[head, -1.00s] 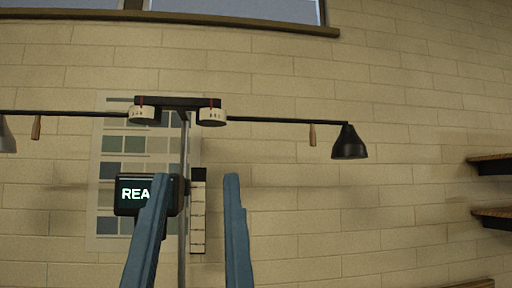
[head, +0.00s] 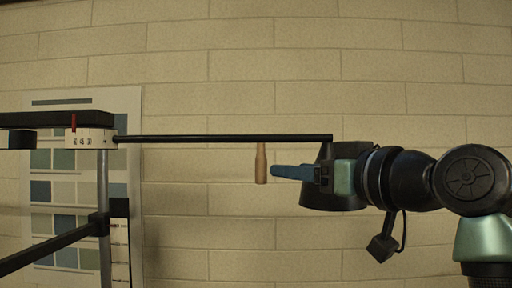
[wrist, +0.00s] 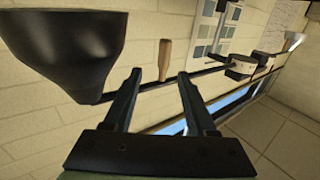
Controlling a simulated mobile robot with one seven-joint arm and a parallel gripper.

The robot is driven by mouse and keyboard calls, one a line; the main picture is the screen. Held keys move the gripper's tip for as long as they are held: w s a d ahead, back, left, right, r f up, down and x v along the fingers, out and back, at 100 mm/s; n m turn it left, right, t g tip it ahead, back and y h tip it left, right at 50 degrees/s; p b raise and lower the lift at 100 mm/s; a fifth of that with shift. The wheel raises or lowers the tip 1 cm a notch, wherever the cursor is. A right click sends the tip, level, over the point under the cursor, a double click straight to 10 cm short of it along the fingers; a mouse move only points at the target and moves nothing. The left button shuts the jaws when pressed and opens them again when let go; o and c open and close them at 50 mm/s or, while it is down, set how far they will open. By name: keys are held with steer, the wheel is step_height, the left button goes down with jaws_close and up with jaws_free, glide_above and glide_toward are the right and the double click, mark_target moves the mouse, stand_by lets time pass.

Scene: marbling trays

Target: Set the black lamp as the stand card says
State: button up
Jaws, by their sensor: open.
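The black lamp shade (head: 318,200) hangs at the right end of a thin black rod (head: 220,138), partly hidden behind my gripper. A wooden handle (head: 261,168) hangs from the rod, left of the shade. My gripper (head: 276,172) is open and empty, its fingertips close to the handle's right side. In the wrist view the handle (wrist: 165,58) shows between and beyond the open fingers, and the shade (wrist: 65,45) is at upper left. A white dial (head: 92,139) with a red pointer (head: 73,122) sits at the rod's left end. A narrow card (head: 120,245) on the stand is too small to read.
The stand post (head: 104,190) and its black crossbar (head: 55,121) are at left. A colour-swatch poster (head: 66,162) hangs on the brick wall behind. The space below the rod, between post and handle, is clear.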

mark_target(264, 165)
steer(key=w+a+p, duration=0.2)
steer(key=a, duration=0.1)
steer(key=shift+w+a+r, duration=0.1)
steer(key=shift+w+r, duration=0.2)
steer(key=shift+r, duration=0.05)
steer(key=p+x, duration=0.5)
steer(key=x, duration=0.2)
steer(key=shift+w+f, duration=0.15)
steer(key=shift+w, duration=0.15)
steer(key=shift+w+a+f, duration=0.2)
steer(key=shift+w+a, duration=0.1)
steer(key=shift+w, duration=0.3)
jaws_close()
